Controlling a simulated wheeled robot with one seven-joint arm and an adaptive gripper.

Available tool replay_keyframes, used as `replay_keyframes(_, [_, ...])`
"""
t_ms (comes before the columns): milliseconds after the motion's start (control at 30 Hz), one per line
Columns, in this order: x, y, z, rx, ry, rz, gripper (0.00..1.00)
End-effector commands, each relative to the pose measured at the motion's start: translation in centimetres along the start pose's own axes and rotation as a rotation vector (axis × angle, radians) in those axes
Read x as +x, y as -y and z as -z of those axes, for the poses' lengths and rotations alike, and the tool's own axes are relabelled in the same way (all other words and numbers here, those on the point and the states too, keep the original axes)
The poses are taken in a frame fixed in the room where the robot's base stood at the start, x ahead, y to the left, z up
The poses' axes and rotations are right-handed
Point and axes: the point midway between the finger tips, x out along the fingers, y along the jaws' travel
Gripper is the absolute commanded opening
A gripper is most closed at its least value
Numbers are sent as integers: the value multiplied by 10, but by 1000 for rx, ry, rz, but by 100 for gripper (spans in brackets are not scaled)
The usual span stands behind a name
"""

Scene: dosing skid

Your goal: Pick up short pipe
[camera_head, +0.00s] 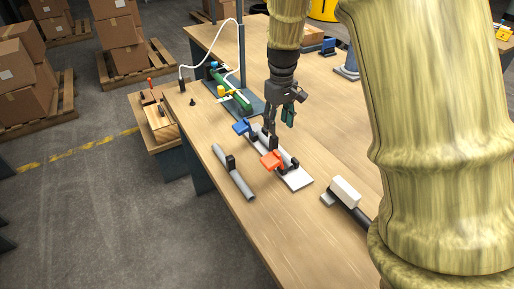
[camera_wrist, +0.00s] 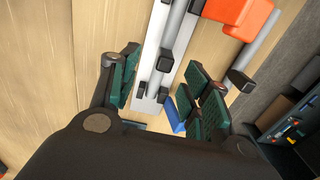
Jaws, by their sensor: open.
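My gripper (camera_head: 280,125) is open and points down above the white fixture plate (camera_head: 298,181). In the wrist view its green-padded fingers (camera_wrist: 163,68) stand on either side of a black block (camera_wrist: 165,63) on a grey pipe (camera_wrist: 172,30) that lies along the plate. I cannot tell whether the fingers touch the block. A second grey pipe (camera_head: 241,183) with a black block lies on the bare table left of the plate. It also shows in the wrist view (camera_wrist: 262,45). The pictures do not settle which is the short pipe.
An orange clamp (camera_head: 271,160) and a blue clamp (camera_head: 241,127) stand along the plate's left side. A green pipe assembly (camera_head: 232,93) stands behind. A white block on a dark tool (camera_head: 345,190) lies to the right. The table's left edge is near the loose pipe.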

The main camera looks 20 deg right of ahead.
Motion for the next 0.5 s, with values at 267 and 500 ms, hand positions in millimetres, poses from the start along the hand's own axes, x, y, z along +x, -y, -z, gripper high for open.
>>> replay_keyframes(267, [34,1,0,0,3,1,47])
replay_keyframes(500, [53,3,1,-2,1,1,47])
